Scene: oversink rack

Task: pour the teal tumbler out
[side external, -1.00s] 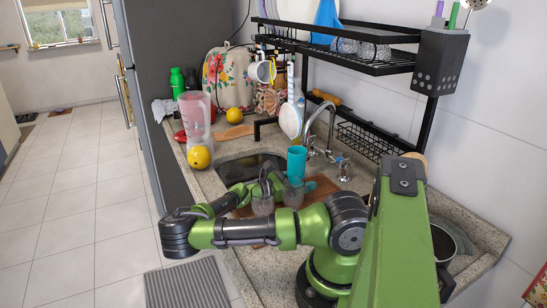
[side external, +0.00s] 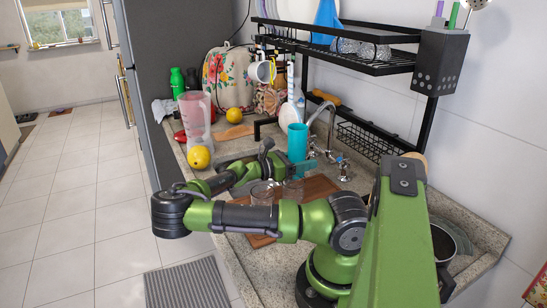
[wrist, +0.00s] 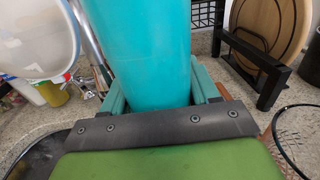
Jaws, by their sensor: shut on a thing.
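The teal tumbler (side external: 297,142) stands upright in the side external view, in front of the faucet and above the wooden board (side external: 318,188). My gripper (side external: 290,166) is shut on its lower part, coming from the left. In the wrist view the tumbler (wrist: 150,45) fills the space between my two teal fingers, and its top runs out of the frame. Its contents cannot be seen. The dark sink basin is mostly hidden behind my gripper and forearm.
Clear glasses (side external: 262,193) stand on the board below my gripper. The faucet (side external: 331,125) is close behind the tumbler, under the black rack (side external: 375,66). A blender jug (side external: 194,118) and a yellow fruit (side external: 199,157) stand at the left.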

